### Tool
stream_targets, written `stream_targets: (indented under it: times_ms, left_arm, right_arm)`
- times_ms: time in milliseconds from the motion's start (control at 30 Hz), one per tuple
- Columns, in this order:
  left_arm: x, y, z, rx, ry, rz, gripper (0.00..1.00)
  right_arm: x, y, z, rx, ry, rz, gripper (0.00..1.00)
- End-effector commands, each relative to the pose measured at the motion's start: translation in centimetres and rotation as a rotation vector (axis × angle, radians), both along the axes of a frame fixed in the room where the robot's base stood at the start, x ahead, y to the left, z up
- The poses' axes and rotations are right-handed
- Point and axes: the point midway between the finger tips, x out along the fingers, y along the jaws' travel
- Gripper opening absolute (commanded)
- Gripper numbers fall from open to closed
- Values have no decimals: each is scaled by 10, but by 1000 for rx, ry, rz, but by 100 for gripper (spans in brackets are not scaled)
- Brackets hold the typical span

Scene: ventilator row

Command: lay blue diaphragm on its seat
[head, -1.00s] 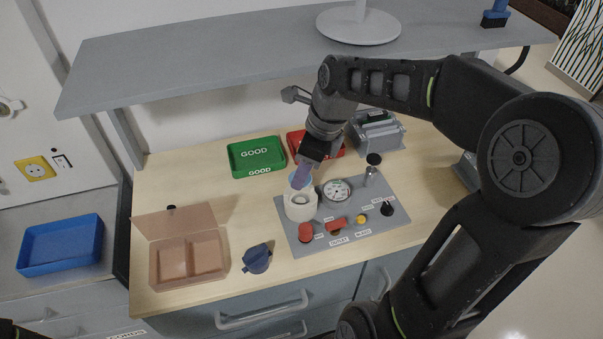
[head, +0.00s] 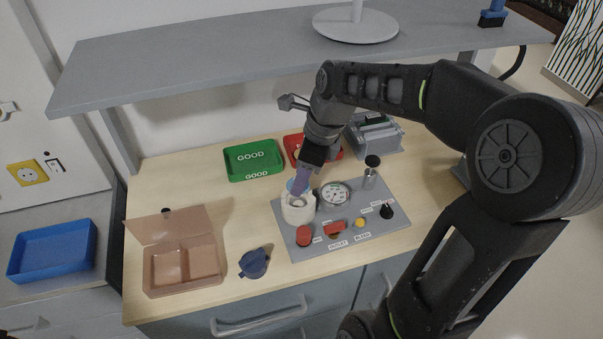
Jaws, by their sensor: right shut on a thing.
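My right gripper (head: 299,188) points down over the white round housing (head: 299,214) on the grey test panel. It is shut on the blue diaphragm (head: 291,186), a small piece of which shows beside the purple-grey fingers at the housing's rim. The fingers hide most of the diaphragm. The seat lies inside the open top of the housing, partly covered by the fingers. I cannot tell whether the diaphragm touches the seat. A dark blue cap-like part (head: 254,263) lies on the wooden bench left of the panel. My left gripper is not in view.
A green tray (head: 253,160) and a red tray (head: 330,157) stand behind. An open brown clear box (head: 183,265) stands left. A grey shelf (head: 200,75) overhangs the back.

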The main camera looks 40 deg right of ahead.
Motion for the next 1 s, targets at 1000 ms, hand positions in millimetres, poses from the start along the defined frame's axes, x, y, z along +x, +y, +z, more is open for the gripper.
stream_targets:
  times_ms: [1000]
  left_arm:
    - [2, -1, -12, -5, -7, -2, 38]
  right_arm:
    - [0, -1, -23, 12, 11, 4, 6]
